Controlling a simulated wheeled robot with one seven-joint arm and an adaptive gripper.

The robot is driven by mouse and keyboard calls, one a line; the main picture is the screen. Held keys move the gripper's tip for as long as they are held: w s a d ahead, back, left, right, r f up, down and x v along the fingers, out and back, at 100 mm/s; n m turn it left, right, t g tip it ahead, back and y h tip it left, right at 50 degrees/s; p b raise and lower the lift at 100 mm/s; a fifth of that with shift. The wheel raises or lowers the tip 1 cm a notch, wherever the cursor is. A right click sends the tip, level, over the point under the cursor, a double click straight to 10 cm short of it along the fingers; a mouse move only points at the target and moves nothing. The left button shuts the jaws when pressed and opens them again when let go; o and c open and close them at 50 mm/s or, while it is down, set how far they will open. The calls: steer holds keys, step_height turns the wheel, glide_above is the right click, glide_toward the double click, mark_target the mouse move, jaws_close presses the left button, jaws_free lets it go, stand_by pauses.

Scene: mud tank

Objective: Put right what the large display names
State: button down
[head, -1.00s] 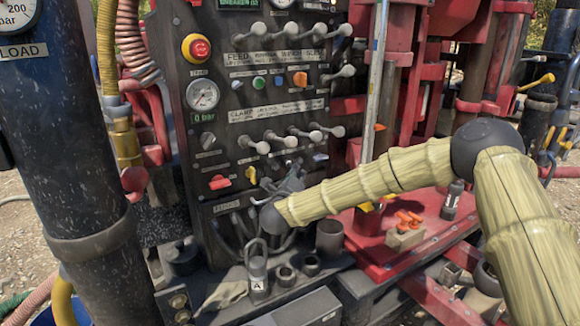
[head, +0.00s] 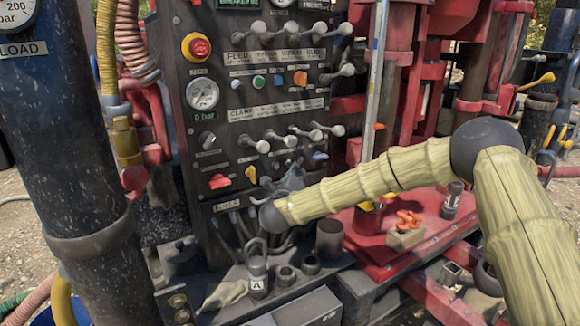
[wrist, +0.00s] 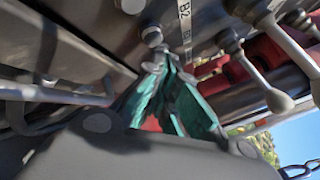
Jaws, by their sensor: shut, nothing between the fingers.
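The large display (head: 238,2) is at the top edge of the head view, mostly cut off; its green text is not readable. Below it is the black control panel (head: 215,130) with rows of ball-ended levers, a red emergency button (head: 199,47) and a gauge (head: 202,94) marked 0 bar. A red knob (head: 219,181) and a yellow knob (head: 251,174) sit low on it. My gripper (head: 291,178) is shut and empty at the lower panel, right of the yellow knob. In the wrist view its teal-padded fingers (wrist: 168,85) point near a label reading B2 (wrist: 184,22); contact is unclear.
Several levers (wrist: 275,98) stand close on the right of the wrist view. Below the panel are hoses, a padlock tagged A (head: 257,284) and a dark cup (head: 329,238). A red deck (head: 385,258) with orange-handled parts (head: 408,219) lies right. A dark column (head: 75,150) stands left.

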steer(key=shift+w+a+b, duration=0.4)
steer(key=shift+w+b, duration=0.2)
steer(key=shift+w, duration=0.1)
stand_by(1.1)
steer(key=shift+s, duration=0.1)
stand_by(0.3)
steer(key=shift+s+d+b, duration=0.3)
steer(key=shift+s+d, duration=0.15)
steer(key=shift+s, duration=0.25)
steer(key=shift+s, duration=0.1)
steer(key=s+d, duration=0.1)
steer(key=s, duration=0.1)
steer(key=s+d+b, duration=0.1)
steer(key=s, duration=0.1)
steer(key=shift+s+d, duration=0.1)
steer(key=shift+d, duration=0.2)
stand_by(0.4)
